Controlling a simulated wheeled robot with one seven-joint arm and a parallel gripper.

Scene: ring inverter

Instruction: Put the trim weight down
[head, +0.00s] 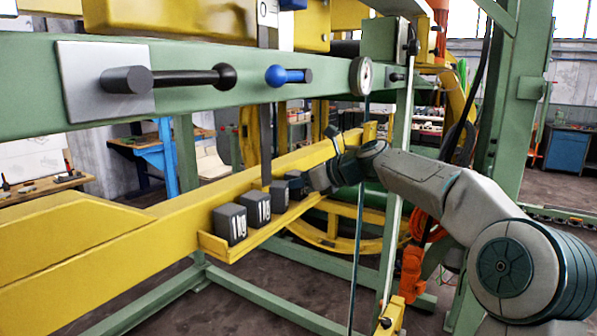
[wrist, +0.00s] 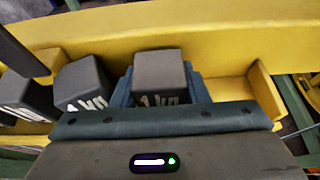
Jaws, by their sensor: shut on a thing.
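The trim weight is a dark grey block marked 1 kg (wrist: 160,72). In the wrist view it sits between the two fingers of my gripper (wrist: 160,85), which is shut on it. It is over or on the yellow tray (wrist: 232,88), near the tray's right end. I cannot tell whether its base touches the tray. In the head view my gripper (head: 308,183) is at the far part of the tray (head: 240,248), and the held weight (head: 296,184) is partly hidden there.
More 1 kg weights stand in a row on the tray, the nearest (head: 229,224) and another (head: 255,207) in the head view. In the wrist view a neighbouring weight (wrist: 82,82) is close left of my gripper. A yellow beam (head: 130,235) runs behind the tray.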

